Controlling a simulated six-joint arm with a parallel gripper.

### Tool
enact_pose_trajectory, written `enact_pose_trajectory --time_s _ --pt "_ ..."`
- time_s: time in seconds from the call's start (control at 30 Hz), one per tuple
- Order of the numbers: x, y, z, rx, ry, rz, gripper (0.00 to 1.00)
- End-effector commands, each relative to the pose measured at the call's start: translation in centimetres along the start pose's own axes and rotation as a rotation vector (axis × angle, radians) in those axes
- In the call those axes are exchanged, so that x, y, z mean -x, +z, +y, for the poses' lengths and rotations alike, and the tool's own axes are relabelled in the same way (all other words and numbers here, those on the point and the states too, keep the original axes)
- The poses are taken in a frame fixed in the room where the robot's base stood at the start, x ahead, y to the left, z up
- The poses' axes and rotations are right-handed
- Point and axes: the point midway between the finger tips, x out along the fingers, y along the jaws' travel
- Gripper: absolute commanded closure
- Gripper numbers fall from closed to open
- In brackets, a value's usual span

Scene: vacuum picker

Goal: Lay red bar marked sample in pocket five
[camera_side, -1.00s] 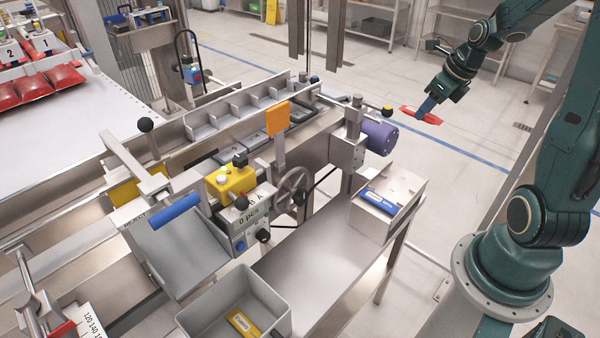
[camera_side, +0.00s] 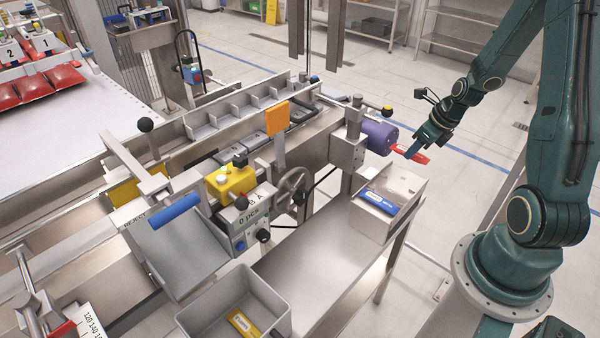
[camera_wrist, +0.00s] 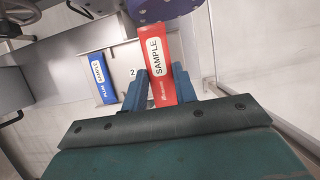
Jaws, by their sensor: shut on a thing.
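The red bar (camera_side: 421,158), with a white label reading SAMPLE, is held in my gripper (camera_side: 417,147), right of the purple motor and above the floor. In the wrist view the red bar (camera_wrist: 160,62) points away between the two blue fingers of my gripper (camera_wrist: 159,88), which is shut on it. Its far end reaches beside the purple motor. A row of grey pockets (camera_side: 238,111) with upright dividers runs along the conveyor at centre back, left of my gripper. I cannot read pocket numbers there.
The purple motor (camera_side: 379,137) is close left of the bar. Below it, a steel box (camera_side: 407,186) holds a blue bar (camera_side: 381,200). A grey bin (camera_side: 205,319) holds a yellow bar (camera_side: 243,322). An orange plate (camera_side: 277,116) stands up before the pockets.

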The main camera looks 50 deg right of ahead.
Motion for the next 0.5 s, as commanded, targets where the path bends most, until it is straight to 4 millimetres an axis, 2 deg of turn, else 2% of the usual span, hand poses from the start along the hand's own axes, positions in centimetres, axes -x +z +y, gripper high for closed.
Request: enact_pose_trajectory --time_s 0.2,0.5 --pt "-2.3 -1.0 0.1 -0.001 0.002 0.001 0.97" --pt "-3.1 -1.2 0.0 0.001 0.0 -0.001 0.97"
